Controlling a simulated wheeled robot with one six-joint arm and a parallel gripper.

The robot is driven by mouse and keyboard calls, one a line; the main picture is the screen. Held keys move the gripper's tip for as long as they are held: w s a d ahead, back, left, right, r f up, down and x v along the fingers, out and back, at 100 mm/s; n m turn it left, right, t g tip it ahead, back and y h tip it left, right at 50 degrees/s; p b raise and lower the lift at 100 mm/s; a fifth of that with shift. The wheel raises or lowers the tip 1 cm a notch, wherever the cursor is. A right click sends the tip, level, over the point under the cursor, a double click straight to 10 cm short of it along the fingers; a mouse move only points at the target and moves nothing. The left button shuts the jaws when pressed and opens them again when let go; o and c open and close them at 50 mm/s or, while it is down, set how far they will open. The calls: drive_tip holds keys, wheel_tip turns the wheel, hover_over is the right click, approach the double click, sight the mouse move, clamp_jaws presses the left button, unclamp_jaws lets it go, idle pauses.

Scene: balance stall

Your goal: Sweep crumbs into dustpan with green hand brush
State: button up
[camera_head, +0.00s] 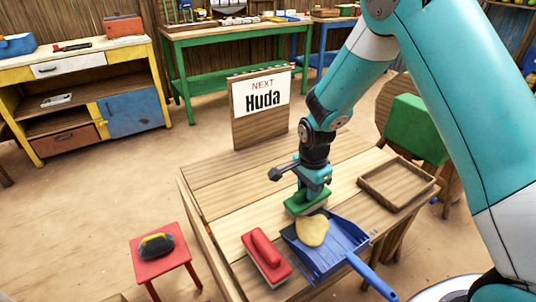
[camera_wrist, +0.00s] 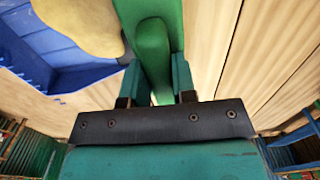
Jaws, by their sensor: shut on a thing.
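In the wrist view the green brush handle (camera_wrist: 153,50) sits between my two fingers (camera_wrist: 153,85). The dustpan also shows in the wrist view (camera_wrist: 62,75). A tan heap of crumbs (camera_head: 312,231) lies at the dustpan, next to the brush; it also shows in the wrist view (camera_wrist: 85,22). Whether the brush touches the heap, I cannot tell. The bristles are hidden.
A red brush (camera_head: 264,252) lies left of the dustpan. An empty wooden tray (camera_head: 396,184) is at the table's right. A "NEXT Huda" sign (camera_head: 262,108) stands at the back. The table's left part is clear.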

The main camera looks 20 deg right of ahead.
wheel_tip(320, 180, up, 3)
drive_tip(key=shift+w+a+r+p, duration=0.1)
drive_tip(key=shift+p, duration=0.55)
drive_tip(key=shift+r+p, duration=2.15)
drive_tip(key=shift+r, duration=0.3)
